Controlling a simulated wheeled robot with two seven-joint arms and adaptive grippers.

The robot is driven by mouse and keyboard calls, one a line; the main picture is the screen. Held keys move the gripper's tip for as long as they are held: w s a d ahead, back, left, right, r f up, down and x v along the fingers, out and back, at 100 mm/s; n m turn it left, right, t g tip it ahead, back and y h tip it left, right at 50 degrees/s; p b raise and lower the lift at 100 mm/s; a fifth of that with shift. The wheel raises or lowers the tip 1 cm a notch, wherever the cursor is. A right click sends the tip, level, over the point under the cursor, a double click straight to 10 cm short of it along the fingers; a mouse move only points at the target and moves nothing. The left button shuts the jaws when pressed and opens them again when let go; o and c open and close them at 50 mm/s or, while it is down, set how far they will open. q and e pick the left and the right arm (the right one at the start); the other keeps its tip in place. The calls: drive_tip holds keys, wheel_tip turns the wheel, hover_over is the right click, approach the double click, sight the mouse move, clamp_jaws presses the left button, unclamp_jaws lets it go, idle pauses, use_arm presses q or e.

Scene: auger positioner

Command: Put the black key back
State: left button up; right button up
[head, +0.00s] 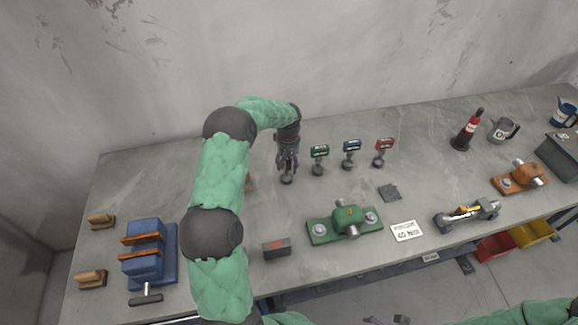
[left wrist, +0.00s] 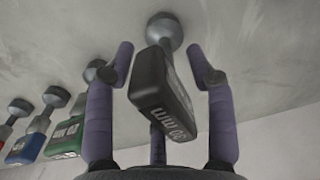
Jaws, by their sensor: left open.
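The black key has a dark block head marked "30 mm" (left wrist: 160,85) and a round grey foot (left wrist: 165,30). In the head view its foot (head: 287,180) is at the table top, left of the green, blue and red keys, and the gripper hides most of its head. My left gripper (head: 288,160) is above it, pointing down. In the left wrist view its purple fingers (left wrist: 165,75) are open on both sides of the black head, with gaps visible. Small dark parts at the bottom edge of the head view may be my right gripper (head: 386,320); its jaws are unclear.
Green (head: 319,152), blue (head: 351,146) and red (head: 384,145) keys stand in a row right of the gripper. A green fixture (head: 325,230), a dark block (head: 276,248) and a blue fixture (head: 170,240) are nearer the front. The table (head: 250,120) behind is clear.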

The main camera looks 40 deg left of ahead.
use_arm(q)
wheel_tip(320, 180, up, 12)
drive_tip(key=shift+r+p, duration=0.15)
drive_tip(key=shift+p, duration=0.2)
drive_tip(key=shift+r, duration=0.1)
idle(0.5)
wheel_tip(320, 180, up, 10)
drive_tip(key=p, duration=1)
drive_tip(key=shift+f, duration=0.2)
